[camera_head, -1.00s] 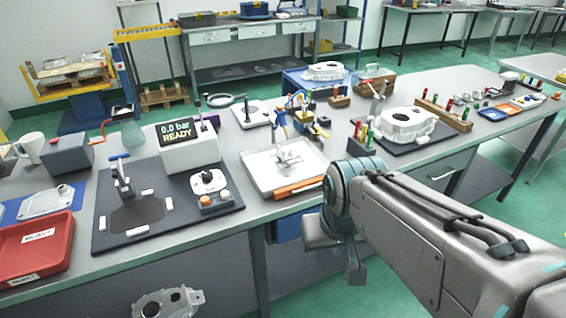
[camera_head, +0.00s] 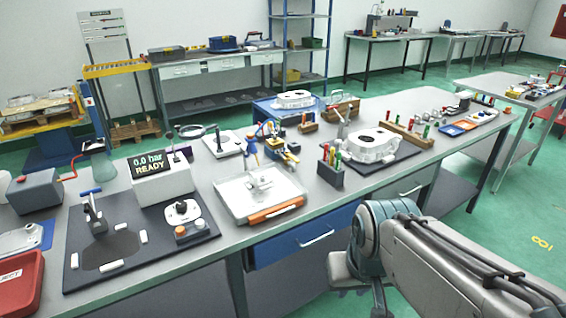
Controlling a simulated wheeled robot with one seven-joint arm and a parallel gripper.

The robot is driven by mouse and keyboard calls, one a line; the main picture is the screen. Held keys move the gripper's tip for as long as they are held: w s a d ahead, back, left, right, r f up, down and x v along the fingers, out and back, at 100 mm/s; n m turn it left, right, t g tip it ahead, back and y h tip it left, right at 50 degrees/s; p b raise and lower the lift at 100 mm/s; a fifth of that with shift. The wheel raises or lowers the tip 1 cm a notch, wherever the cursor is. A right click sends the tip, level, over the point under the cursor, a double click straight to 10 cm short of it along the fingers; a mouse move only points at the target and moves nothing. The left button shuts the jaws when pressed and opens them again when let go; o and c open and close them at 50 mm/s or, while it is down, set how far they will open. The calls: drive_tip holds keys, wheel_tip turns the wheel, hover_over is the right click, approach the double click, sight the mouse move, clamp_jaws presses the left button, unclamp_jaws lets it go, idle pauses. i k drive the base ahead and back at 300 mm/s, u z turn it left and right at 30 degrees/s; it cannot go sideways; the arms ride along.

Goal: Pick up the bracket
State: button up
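A pale grey metal piece that looks like the bracket (camera_head: 262,180) rests in a shallow white tray (camera_head: 232,202) on the main bench. The tray has an orange strip along its front edge. My gripper (camera_head: 362,290) hangs low at the bottom of the view, in front of the bench and below its top, well apart from the tray. Its lower part is cut off by the frame edge, and its fingers do not show clearly. Another flat grey casting (camera_head: 18,238) lies on a blue mat at the far left.
A test box reading READY (camera_head: 163,178) and a dark fixture plate (camera_head: 140,243) stand left of the tray. A tool holder (camera_head: 330,173) and a large casting (camera_head: 373,146) stand right of it. A blue drawer front (camera_head: 306,240) is below the bench top. Green floor is free at right.

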sight(256, 183)
drive_tip(key=z, duration=0.3)
drive_tip(key=i, duration=0.65)
drive_tip(key=u, duration=0.5)
drive_tip(key=i, duration=0.7)
drive_tip(key=u, duration=0.7)
